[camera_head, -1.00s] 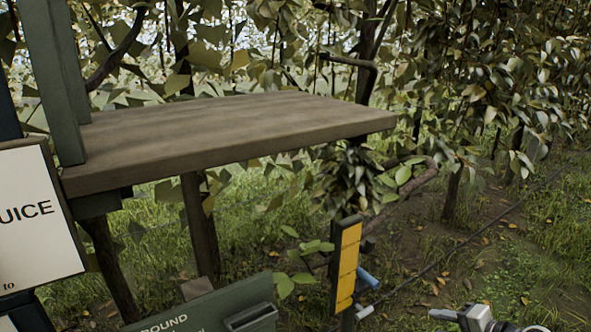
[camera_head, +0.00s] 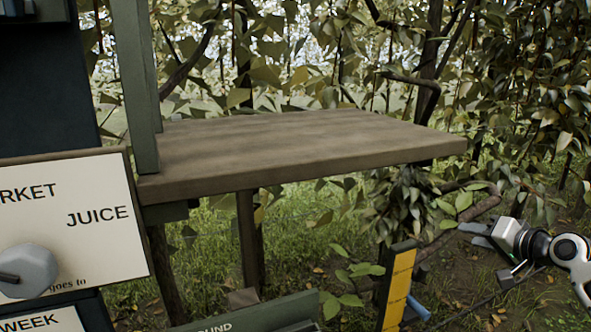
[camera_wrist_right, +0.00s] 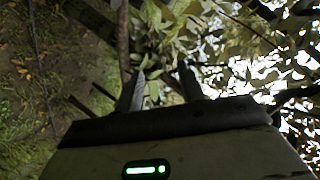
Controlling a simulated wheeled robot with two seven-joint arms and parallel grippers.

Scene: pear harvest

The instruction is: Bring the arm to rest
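My right gripper (camera_head: 474,235) is at the right of the head view, with its fingers pointing left. It is in front of the grass and foliage, to the right of the wooden shelf and touching nothing that I can see. In the right wrist view, its two dark fingers (camera_wrist_right: 160,90) stand apart with nothing held between them. Part of my right arm shows at the right edge of the head view. My left gripper is not in view.
A wooden shelf (camera_head: 300,150) spans the middle. A sign reading "JUICE" (camera_head: 75,235) stands at left, with a grey knob (camera_head: 30,268) in front. A yellow-faced post (camera_head: 398,285) and a green panel (camera_head: 250,318) are low down. Leafy branches (camera_head: 520,90) fill the back.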

